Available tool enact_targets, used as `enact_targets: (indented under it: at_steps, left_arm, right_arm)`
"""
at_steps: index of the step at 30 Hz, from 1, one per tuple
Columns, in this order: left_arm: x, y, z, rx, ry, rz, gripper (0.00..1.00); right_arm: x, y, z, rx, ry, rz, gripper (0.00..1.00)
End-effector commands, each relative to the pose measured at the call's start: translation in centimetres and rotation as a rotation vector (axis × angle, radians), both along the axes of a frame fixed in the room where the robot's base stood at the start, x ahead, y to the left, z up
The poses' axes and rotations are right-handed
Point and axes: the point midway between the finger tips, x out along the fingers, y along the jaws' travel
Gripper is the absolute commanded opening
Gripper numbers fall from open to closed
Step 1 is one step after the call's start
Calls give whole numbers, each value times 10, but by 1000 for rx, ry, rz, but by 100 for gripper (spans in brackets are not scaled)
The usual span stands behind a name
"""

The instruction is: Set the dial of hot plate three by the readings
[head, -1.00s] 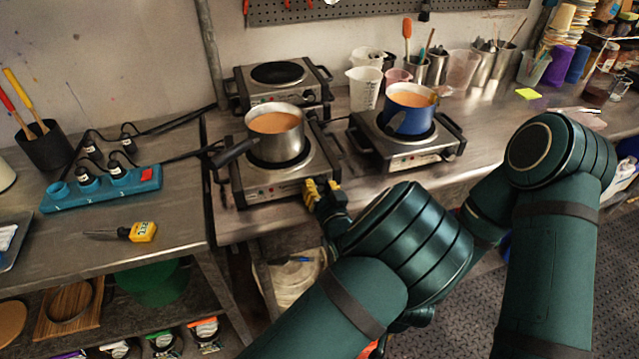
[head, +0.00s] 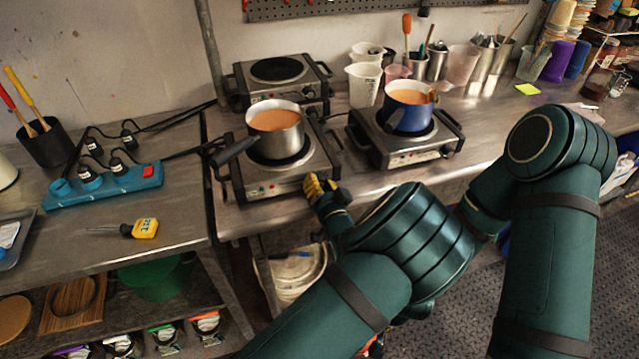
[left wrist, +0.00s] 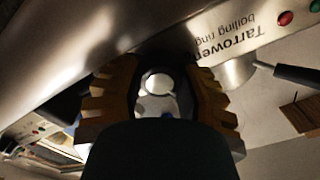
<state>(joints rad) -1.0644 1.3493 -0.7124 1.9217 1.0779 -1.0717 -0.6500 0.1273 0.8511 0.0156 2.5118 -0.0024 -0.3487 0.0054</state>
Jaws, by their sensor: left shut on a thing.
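Three hot plates stand on the metal bench. The front left one (head: 240,178) carries a steel pan (head: 290,142) of orange liquid. The right one (head: 366,132) carries a blue pot (head: 404,121) of similar liquid. The back one (head: 310,94) is bare. My left gripper (head: 318,187) is at the front right corner of the front left plate, shut on its dial, which the fingers hide in the head view. In the left wrist view, the yellow fingers (left wrist: 157,88) are against the panel, beside upside-down "Tarrower boiling ring" lettering. A yellow probe thermometer (head: 145,229) lies on the left table; its reading is too small to be sure of. My right gripper is out of view.
A blue power strip (head: 105,186) with plugs and black cables lies on the left table. Cups and jugs (head: 363,84) stand behind the right plate. The pan's handle (head: 235,151) sticks out toward the left. A white bucket (head: 290,270) is under the bench.

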Motion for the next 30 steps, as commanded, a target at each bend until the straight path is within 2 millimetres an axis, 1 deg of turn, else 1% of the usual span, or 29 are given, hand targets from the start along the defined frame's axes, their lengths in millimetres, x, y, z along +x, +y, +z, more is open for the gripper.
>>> enact_targets:
  at_steps: [2,3,5,6,23,26,30]
  left_arm:
    - [1,1,4,0,-10,2,0]
    - [1,1,4,0,-10,2,41]
    - [1,1,3,0,-8,2,62]
    - [1,1,3,-1,-7,1,69]
    - [0,1,-1,-18,-4,1,69]
    - [0,1,-1,-70,-21,1,69]
    - [0,1,-2,-199,-64,1,69]
  right_arm:
    - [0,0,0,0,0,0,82]
    - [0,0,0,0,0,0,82]
    - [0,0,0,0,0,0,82]
    - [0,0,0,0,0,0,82]
    - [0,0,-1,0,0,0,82]
    - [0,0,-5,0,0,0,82]
    - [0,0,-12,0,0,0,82]
